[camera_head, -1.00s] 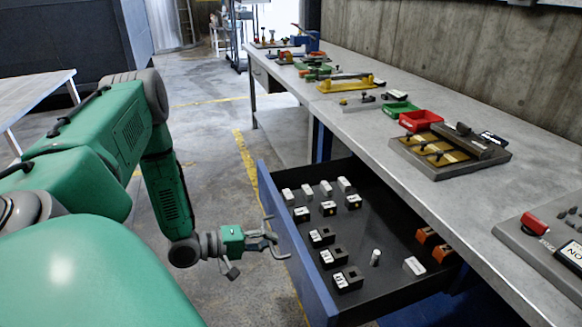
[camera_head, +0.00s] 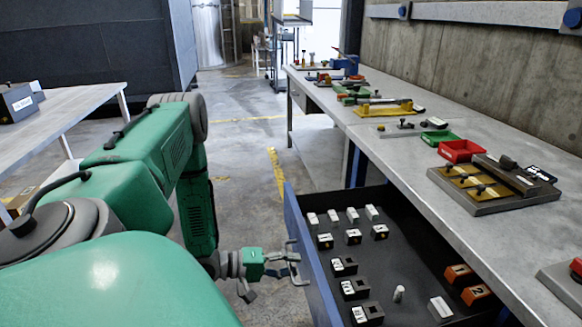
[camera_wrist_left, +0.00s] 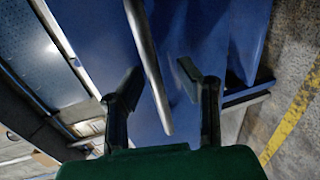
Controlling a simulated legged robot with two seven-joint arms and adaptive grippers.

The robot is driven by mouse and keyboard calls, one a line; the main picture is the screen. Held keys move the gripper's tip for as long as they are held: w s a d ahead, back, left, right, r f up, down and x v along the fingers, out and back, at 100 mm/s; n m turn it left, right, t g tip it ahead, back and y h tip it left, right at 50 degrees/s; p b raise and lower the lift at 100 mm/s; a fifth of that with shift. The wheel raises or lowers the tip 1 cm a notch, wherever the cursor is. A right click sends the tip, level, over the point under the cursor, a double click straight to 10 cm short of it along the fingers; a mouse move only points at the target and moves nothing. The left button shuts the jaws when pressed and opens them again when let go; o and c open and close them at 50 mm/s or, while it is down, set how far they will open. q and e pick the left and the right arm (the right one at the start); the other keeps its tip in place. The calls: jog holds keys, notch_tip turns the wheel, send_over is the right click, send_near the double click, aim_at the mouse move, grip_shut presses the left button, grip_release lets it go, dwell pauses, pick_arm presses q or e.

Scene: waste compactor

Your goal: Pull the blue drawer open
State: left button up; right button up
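The blue drawer (camera_head: 310,262) is pulled well out from under the grey workbench in the head view. Its blue front also fills much of the left wrist view (camera_wrist_left: 85,40). A metal bar handle (camera_wrist_left: 148,60) runs along that front. My left gripper (camera_head: 292,264) is at the outer face of the drawer front. In the left wrist view its two fingers (camera_wrist_left: 160,88) are spread apart, with the handle showing between them and a gap on each side. I cannot tell how deep the handle sits between the fingers. My right gripper is not in view.
The drawer holds several small white, black and orange blocks (camera_head: 457,273). The workbench (camera_head: 400,150) carries a red tray (camera_head: 461,150), a green tray and fixtures along the concrete wall. Another table (camera_head: 60,120) stands at the left. The floor (camera_head: 245,160) between them is clear.

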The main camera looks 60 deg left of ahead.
pick_arm(q)
jog(key=v, duration=1.2)
jog(key=shift+f, duration=0.1)
